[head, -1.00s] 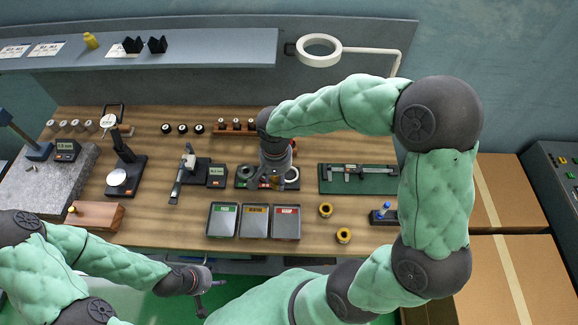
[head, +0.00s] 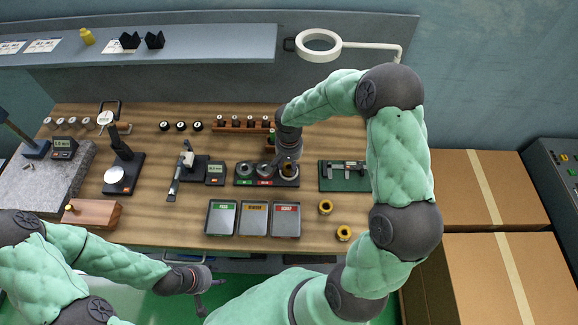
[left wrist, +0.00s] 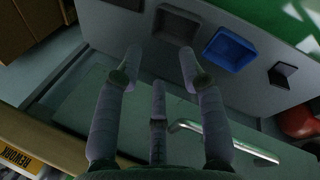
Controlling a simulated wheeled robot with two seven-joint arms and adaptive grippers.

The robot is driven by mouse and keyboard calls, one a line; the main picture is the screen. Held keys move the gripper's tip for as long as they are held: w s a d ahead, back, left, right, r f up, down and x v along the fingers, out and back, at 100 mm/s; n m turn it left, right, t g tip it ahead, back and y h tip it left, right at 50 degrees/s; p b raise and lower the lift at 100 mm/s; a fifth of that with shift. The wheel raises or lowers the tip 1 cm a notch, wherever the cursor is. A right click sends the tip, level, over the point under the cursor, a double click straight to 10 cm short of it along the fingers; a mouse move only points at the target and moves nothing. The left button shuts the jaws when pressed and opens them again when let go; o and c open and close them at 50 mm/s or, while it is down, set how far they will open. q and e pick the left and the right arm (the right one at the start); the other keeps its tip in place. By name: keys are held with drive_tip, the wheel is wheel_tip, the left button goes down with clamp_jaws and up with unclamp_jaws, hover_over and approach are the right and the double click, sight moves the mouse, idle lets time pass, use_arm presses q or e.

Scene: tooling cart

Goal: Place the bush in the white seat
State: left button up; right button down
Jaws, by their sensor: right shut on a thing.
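My right gripper (head: 288,168) points down at the right end of a black seat block (head: 240,184), over the white seat. It is shut on the bush, which is mostly hidden by the fingers. I cannot tell whether the bush touches the seat. The seat with the green mark (head: 244,170) and the one with the red mark (head: 265,170) are to its left. My left gripper (head: 217,284) is low in front of the bench. The left wrist view shows its fingers (left wrist: 156,62) apart and empty.
Three labelled trays (head: 254,235) stand in front of the block. A caliper in a green case (head: 343,188) is right of the block. A rack of dark-topped pieces (head: 229,128) stands behind.

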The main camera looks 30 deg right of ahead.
drive_tip(key=shift+w+f, duration=0.1)
drive_tip(key=shift+f, duration=0.35)
drive_tip(key=shift+f, duration=0.1)
drive_tip(key=c, duration=0.7)
unclamp_jaws()
drive_tip(key=shift+c, duration=0.2)
drive_tip(key=shift+r, duration=0.2)
wheel_tip(320, 180, up, 12)
drive_tip(key=p, duration=0.1)
drive_tip(key=shift+p, duration=0.35)
